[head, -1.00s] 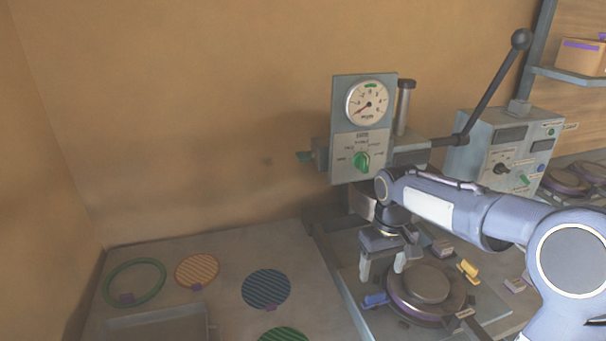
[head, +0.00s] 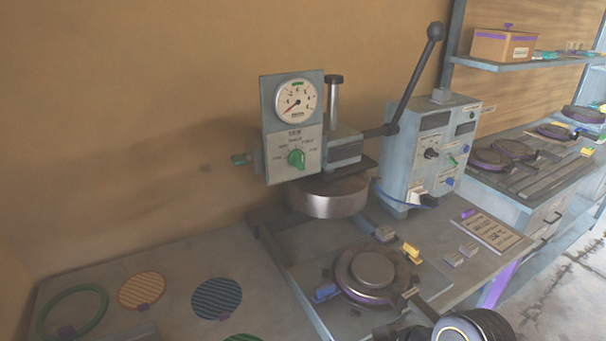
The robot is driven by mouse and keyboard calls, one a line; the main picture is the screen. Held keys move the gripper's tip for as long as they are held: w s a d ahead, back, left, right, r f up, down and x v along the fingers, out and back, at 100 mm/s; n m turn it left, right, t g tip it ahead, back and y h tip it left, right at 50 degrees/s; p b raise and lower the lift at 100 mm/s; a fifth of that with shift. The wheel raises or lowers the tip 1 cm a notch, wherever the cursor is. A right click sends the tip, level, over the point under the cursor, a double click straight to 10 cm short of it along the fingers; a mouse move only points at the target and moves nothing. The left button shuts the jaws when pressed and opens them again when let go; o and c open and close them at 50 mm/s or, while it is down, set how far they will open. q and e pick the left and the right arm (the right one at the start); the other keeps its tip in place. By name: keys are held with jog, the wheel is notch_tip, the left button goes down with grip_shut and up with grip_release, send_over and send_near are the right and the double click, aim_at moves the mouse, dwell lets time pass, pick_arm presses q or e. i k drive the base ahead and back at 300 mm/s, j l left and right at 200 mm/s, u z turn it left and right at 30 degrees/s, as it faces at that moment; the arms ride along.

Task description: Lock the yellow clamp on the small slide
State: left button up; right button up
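The yellow clamp (head: 411,251) is a small lever at the back right of a round plate holder (head: 346,273) with a dark, purple-edged rim. I take this holder to be on the small slide. The clamp's yellow end appears raised and tilted; whether it presses on the rim is too small to tell. A blue clamp (head: 326,292) sits at the holder's front left. Nothing of mine touches the yellow clamp. Part of my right arm shows at the bottom edge, right of centre, but its fingertips are not visible. My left gripper is not in view.
The press (head: 292,150) with its gauge and long lever stands behind the holder. A control box (head: 428,155) is to its right. A dark handle (head: 421,304) projects from the holder's front right. Grey blocks and a label plate (head: 492,233) lie on the right of the bench.

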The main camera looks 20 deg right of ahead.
aim_at(411, 252)
jog(key=l+z, duration=0.25)
jog(key=z, duration=0.2)
jog(key=l+z, duration=0.25)
jog(key=z, duration=0.15)
jog(key=i+l+z, duration=0.15)
jog(key=z, duration=0.3)
jog(key=i+l+u, duration=0.15)
jog(key=u, duration=0.25)
jog(key=i+l+u, duration=0.1)
jog(key=l+u, duration=0.35)
jog(key=j, duration=0.1)
